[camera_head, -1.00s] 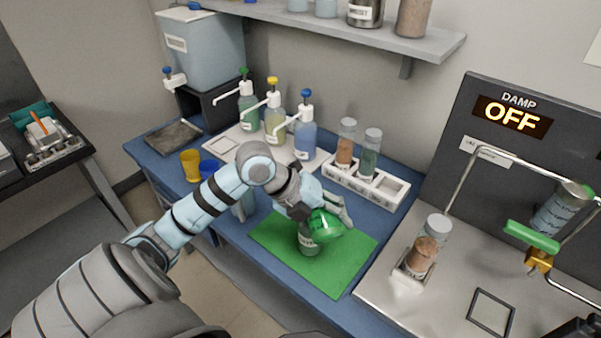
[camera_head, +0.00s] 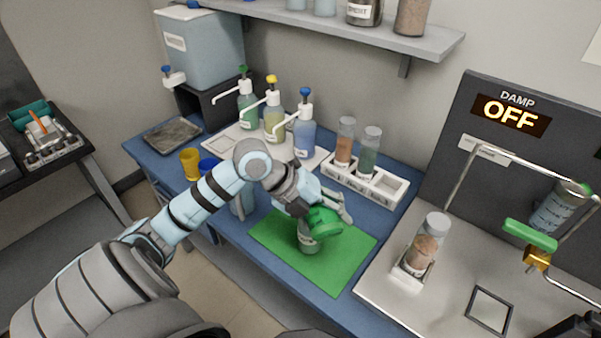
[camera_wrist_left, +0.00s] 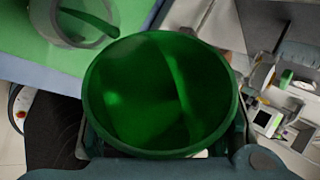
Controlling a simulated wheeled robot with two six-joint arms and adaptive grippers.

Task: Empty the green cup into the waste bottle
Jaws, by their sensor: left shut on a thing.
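My left gripper (camera_head: 328,209) is shut on the green cup (camera_head: 324,223) and holds it tilted over the waste bottle (camera_head: 308,240). The bottle stands upright on the green mat (camera_head: 340,270), its upper part partly hidden by the cup. In the left wrist view the green cup (camera_wrist_left: 160,95) fills the middle, its mouth facing the camera. I see no liquid in it, only dark green walls and a lighter streak. A clear round rim (camera_wrist_left: 75,22) shows at the upper left of that view. My right gripper is not in view.
A yellow cup (camera_head: 190,163) and a blue cup (camera_head: 208,166) stand left of my arm. Pump bottles (camera_head: 274,122) and a white rack (camera_head: 368,183) with two tubes stand behind. A steel tray with a capped jar (camera_head: 428,242) is at the right.

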